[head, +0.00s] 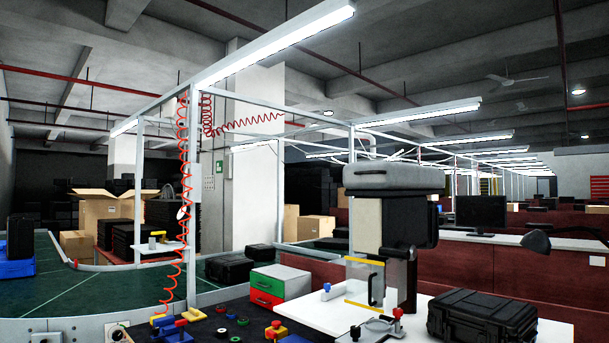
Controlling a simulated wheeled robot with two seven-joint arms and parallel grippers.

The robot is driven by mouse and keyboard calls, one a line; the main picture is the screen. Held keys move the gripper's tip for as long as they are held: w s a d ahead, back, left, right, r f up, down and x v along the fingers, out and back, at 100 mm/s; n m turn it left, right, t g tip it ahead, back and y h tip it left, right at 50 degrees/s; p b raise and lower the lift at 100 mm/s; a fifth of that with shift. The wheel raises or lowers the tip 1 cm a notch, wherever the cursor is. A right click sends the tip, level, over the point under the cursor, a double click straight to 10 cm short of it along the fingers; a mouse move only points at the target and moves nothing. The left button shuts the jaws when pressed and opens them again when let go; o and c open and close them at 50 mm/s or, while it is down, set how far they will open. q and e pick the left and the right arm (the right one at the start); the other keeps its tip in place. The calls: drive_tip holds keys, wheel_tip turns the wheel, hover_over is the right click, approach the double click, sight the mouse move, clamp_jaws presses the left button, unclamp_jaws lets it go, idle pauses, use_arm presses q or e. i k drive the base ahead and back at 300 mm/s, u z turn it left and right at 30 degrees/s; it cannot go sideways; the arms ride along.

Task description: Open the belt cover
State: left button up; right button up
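A machine with a grey rounded top (395,178) and a dark body stands on a white worktop right of the middle. At its lower front is a clear panel (358,275) with yellow strips at top and bottom and a dark upright handle (373,287). It looks like the belt cover, but I cannot be certain. The panel stands upright against the machine and looks closed. No belt can be made out behind it. Neither of my grippers is in view.
A black case (482,318) lies right of the machine. A red-and-green drawer box (281,285) stands to its left. Small coloured parts and clamps crowd the front. A metal post (194,200) with a red coiled hose rises at the left. Green conveyor surface (95,290) lies left.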

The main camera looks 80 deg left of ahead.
sight(383, 174)
drive_tip(key=u, duration=2.4)
